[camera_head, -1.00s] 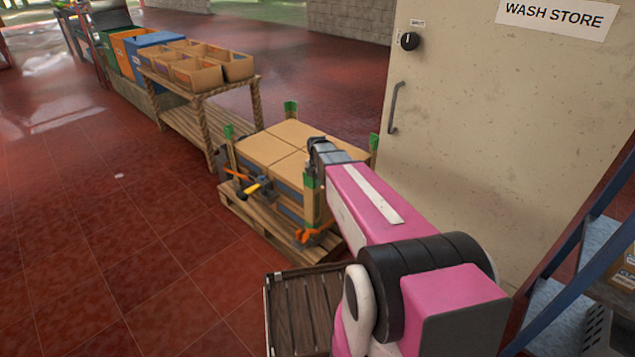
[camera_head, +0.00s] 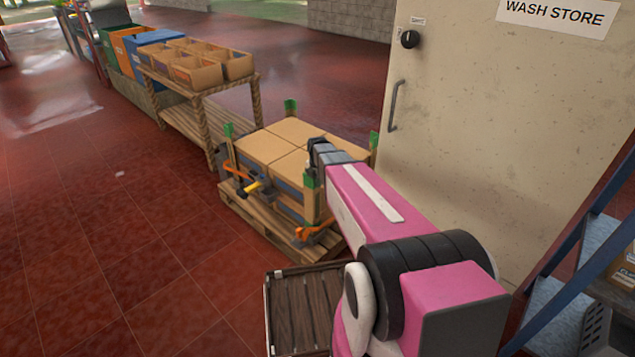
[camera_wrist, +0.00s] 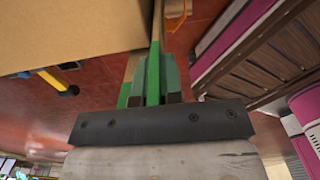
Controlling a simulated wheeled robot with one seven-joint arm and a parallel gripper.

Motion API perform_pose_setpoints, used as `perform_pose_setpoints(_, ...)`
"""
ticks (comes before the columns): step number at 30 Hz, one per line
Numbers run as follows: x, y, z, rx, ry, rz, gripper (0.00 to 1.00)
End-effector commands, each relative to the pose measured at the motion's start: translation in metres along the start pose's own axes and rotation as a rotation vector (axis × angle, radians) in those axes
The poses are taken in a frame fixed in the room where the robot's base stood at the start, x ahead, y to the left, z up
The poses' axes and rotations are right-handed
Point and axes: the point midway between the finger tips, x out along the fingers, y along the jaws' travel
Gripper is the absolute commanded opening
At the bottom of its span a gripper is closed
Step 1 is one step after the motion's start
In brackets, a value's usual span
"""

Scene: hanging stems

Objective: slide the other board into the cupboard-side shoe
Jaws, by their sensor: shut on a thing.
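My gripper (camera_wrist: 152,94) is shut on a green-ended corner board (camera_wrist: 153,72), seen end-on in the wrist view. In the head view my gripper (camera_head: 315,150) is at the front right corner of the boxed load, where the held board (camera_head: 311,190) stands upright beside the cartons. An orange shoe (camera_head: 318,233) sits low at this corner, on the side towards the cupboard. I cannot tell whether the board's lower end is inside it. Other green-topped boards stand at the left corner (camera_head: 229,131), back corner (camera_head: 290,105) and right corner (camera_head: 373,141).
Cartons (camera_head: 295,131) fill the wooden pallet (camera_head: 262,222). An orange strap tool with a yellow handle (camera_head: 251,187) is on its left side. The beige cupboard (camera_head: 480,130) stands close on the right. Floor at left is clear.

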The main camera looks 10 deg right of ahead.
Motion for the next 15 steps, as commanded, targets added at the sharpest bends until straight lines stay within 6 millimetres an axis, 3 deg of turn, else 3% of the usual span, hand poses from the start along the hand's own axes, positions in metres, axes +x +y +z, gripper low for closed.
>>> perform_pose_setpoints(3,0.0000,0.0000,0.0000,0.000,0.000,0.000,0.00)
perform_pose_setpoints(4,0.0001,0.0000,0.0000,0.000,0.000,0.000,0.17)
perform_pose_setpoints(6,0.0001,0.0000,0.0000,0.000,0.000,0.000,0.37)
perform_pose_setpoints(15,-0.0009,-0.0001,0.0000,0.000,0.000,0.000,0.37)
